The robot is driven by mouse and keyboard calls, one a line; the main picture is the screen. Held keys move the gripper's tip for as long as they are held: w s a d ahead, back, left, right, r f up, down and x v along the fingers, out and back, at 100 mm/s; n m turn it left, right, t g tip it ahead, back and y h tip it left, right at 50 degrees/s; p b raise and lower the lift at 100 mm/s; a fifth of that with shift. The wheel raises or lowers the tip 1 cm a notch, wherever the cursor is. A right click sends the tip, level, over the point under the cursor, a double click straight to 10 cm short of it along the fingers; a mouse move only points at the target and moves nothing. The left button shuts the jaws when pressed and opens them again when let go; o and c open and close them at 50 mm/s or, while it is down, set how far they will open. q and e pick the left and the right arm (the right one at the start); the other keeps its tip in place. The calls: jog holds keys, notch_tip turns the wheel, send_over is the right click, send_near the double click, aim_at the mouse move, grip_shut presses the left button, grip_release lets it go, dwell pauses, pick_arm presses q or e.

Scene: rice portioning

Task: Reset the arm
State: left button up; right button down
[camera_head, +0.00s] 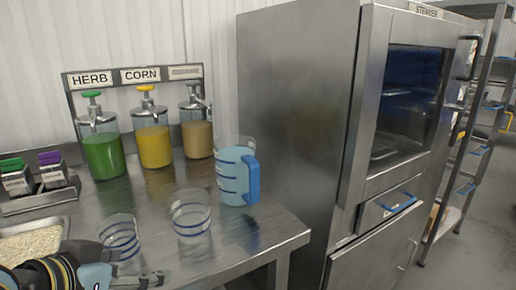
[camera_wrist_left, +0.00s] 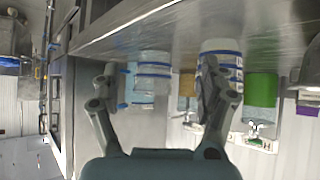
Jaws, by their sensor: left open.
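My left gripper (camera_head: 150,279) comes in at the bottom left of the head view, in front of a clear cup with blue rings (camera_head: 121,240). In the left wrist view the gripper (camera_wrist_left: 157,80) has its two fingers spread apart, with nothing held between them. Beyond the fingers stand the clear blue-marked jug (camera_wrist_left: 148,82) and a blue-ringed cup (camera_wrist_left: 222,48), partly covered by one finger. In the head view the jug with a blue handle (camera_head: 252,181) stands near the counter's right end. My right gripper is not in view.
A second blue-ringed cup (camera_head: 190,217) stands on the steel counter (camera_head: 262,232). Green, yellow (camera_head: 154,146) and tan dispensers stand along the back. A grain tray (camera_head: 62,222) and a rack of small containers (camera_head: 55,177) are at left. A tall steamer (camera_head: 300,120) stands right.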

pick_arm(q)
jog(key=s+a+f+g+y, duration=0.2)
jog(key=s+a+g, duration=0.1)
jog(key=s, duration=0.6)
jog(key=s+a+f+g+y, duration=0.15)
jog(key=s+a+g, duration=0.25)
jog(key=s, duration=0.5)
notch_tip(320, 180, down, 30)
jog(key=s+a+n+b, duration=0.1)
jog(key=a+b, duration=0.1)
jog(key=b, duration=0.1)
jog(key=s+f+g+b, duration=0.2)
jog(key=s+f, duration=1.6)
jog(key=shift+s+a+f+b, duration=0.2)
jog(key=shift+a+f+b, duration=0.1)
jog(key=shift+a, duration=0.15)
jog(key=shift+h, duration=0.25)
